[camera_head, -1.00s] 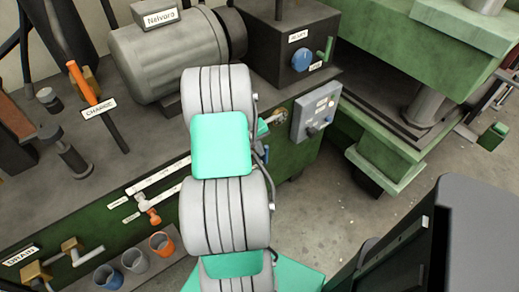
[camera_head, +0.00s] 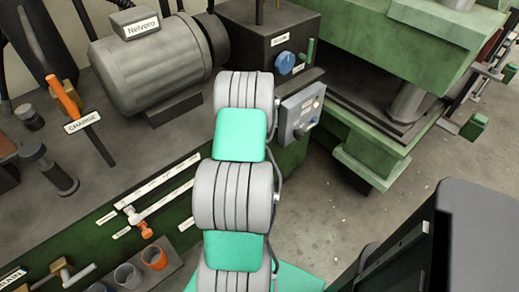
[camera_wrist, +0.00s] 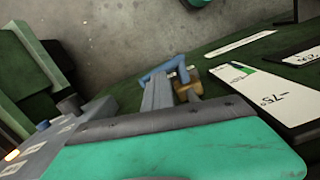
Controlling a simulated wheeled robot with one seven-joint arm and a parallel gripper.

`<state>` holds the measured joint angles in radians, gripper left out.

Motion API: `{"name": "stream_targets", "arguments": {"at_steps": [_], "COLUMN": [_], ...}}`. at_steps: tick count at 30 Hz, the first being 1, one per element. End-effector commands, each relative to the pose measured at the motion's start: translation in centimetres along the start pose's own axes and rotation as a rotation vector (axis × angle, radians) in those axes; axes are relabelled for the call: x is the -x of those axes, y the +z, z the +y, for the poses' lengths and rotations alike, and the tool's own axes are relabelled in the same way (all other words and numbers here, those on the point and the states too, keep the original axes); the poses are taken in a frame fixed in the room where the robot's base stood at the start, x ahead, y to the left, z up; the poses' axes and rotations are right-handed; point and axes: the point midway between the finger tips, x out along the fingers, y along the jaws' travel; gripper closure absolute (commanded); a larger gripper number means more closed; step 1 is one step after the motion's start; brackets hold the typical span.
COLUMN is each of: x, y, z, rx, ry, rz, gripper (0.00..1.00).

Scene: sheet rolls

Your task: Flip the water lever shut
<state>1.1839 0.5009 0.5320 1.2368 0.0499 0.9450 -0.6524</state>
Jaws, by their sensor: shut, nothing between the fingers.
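The water lever is a blue handle (camera_wrist: 163,70) on a brass valve body (camera_wrist: 188,86), on the side of the green machine in the wrist view. The blue handle bends around just beyond the tips of my gripper (camera_wrist: 158,92). My gripper's grey fingers are together and empty, pointing at the handle. They look very close to it; I cannot tell whether they touch. In the head view my arm hides the valve and the gripper.
A grey control box (camera_head: 301,112) juts from the machine right beside my arm; it also shows at the left of the wrist view (camera_wrist: 40,145). A white plate marked -75° (camera_wrist: 268,95) is right of the valve. Bare floor (camera_head: 320,210) lies to the right.

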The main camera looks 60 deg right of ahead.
Motion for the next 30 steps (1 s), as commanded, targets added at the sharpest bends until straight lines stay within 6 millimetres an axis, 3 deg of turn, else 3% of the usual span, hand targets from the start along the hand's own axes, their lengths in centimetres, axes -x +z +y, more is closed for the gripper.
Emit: {"name": "stream_targets", "arguments": {"at_steps": [12,30], "x": [-1.0,-1.1], "y": [-0.3,-0.3], "z": [1.7,1.9], "rx": [-0.003,-0.002], "ry": [0.002,0.001], "rz": [0.001,0.000], "gripper": [1.00,1.00]}}
